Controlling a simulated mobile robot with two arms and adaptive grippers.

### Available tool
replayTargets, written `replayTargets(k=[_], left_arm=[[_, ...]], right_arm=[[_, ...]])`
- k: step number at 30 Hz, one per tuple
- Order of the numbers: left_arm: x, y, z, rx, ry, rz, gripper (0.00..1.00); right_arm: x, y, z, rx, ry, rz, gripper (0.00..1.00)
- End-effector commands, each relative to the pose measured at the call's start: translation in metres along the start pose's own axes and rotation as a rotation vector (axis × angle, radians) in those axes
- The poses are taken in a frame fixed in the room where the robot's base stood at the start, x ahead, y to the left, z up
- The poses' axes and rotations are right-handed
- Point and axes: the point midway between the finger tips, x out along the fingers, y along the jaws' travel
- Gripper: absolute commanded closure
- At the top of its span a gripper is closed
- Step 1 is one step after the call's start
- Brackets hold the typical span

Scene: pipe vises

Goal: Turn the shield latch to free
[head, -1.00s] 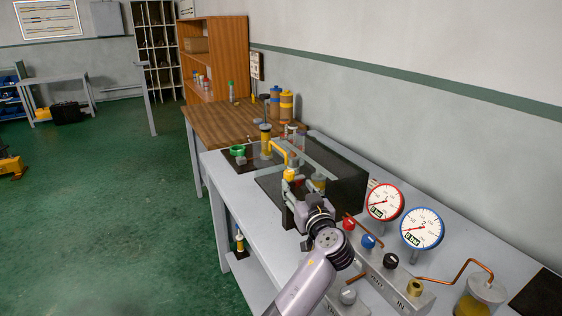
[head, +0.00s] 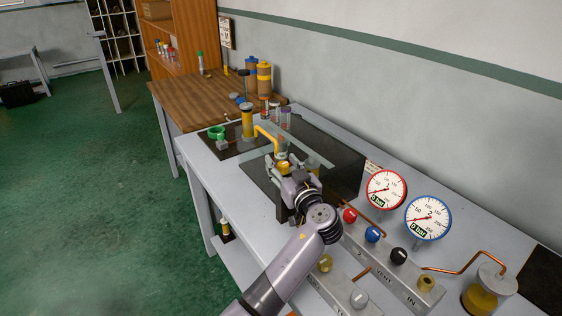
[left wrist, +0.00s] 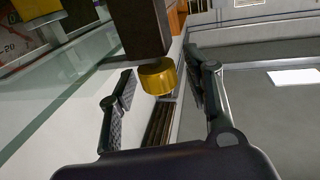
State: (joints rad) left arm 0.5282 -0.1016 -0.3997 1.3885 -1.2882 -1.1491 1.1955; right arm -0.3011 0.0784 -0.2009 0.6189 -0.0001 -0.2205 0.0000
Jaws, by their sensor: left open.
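A short yellow cylindrical knob, which looks like the shield latch (left wrist: 157,77), sits at the end of a dark square post (left wrist: 141,28) in the left wrist view. My left gripper (left wrist: 160,86) is open, with one finger on each side of the knob. I see no clear contact between the pads and the knob. In the head view my left gripper (head: 289,181) is over the bench by the clear shield (head: 318,140), and its fingertips are largely hidden. The clear shield panel (left wrist: 62,85) runs along the left of the wrist view. My right gripper is not in view.
Two gauges, one red-rimmed (head: 386,189) and one blue-rimmed (head: 428,218), stand right of my arm. A valve block with coloured knobs (head: 398,256) and copper pipe lie beside it. A yellow pipe fitting (head: 248,122) stands behind. Open floor (head: 90,200) is at left.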

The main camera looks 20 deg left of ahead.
Motion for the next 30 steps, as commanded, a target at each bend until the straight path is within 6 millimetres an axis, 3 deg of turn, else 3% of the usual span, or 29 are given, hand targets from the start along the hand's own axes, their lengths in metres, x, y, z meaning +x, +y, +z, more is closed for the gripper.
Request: replayTargets(k=[3,23,30], left_arm=[[0.0000,0.0000,0.0001,0.000,0.000,0.000,0.55],[0.0002,-0.0001,-0.0005,0.000,0.001,0.000,0.99],[0.0003,-0.0005,-0.0004,0.000,0.001,0.010,1.00]], right_arm=[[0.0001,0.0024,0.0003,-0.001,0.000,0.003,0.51],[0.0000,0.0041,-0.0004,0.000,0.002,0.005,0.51],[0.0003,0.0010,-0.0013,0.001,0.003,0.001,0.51]])
